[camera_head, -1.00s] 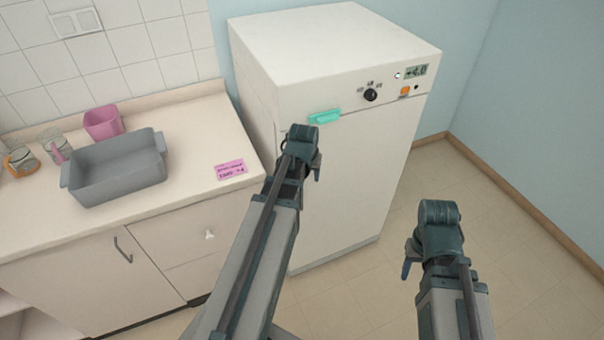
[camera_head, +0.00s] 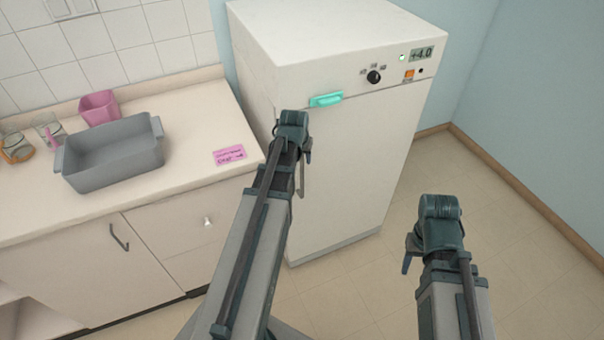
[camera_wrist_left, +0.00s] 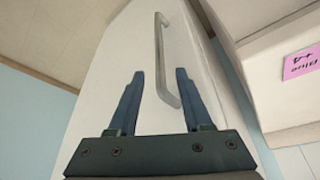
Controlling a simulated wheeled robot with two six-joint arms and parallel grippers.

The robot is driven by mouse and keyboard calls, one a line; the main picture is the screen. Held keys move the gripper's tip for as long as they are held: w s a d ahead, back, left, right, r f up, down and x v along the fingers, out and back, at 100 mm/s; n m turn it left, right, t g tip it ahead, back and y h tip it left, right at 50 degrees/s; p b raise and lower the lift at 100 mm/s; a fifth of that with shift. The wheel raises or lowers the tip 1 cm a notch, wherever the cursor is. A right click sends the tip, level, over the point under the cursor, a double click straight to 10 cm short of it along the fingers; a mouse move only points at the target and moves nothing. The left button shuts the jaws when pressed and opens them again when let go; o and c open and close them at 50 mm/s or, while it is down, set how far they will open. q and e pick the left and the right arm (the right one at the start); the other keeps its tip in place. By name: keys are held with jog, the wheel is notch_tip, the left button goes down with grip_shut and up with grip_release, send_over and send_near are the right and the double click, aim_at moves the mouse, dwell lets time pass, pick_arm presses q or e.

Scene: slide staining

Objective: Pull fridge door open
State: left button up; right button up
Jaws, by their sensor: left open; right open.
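The white fridge (camera_head: 345,170) stands against the wall with its door shut. Its vertical grey bar handle (camera_wrist_left: 162,65) shows in the left wrist view; in the head view my left arm mostly hides it. My left gripper (camera_wrist_left: 159,74) is open, and the handle appears between its two fingers in the picture. Whether the fingers touch it or how deep they reach around it, I cannot tell. In the head view my left gripper (camera_head: 302,172) is in front of the door's left side. My right gripper (camera_head: 407,262) is open, off to the right of the fridge front, and partly hidden by its wrist.
A counter (camera_head: 195,150) stands left of the fridge, with a grey basin (camera_head: 115,155), pink container (camera_head: 99,108), glass beakers and a pink label (camera_head: 229,155). A teal piece (camera_head: 326,99) sits at the door's top edge. Floor (camera_head: 480,200) to the right is clear.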

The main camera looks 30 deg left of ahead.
aim_at(302, 165)
pick_arm(q)
jog(key=b+x, duration=0.6)
jog(key=x, duration=0.2)
jog(key=shift+f, duration=0.15)
grip_shut()
dwell(1.1)
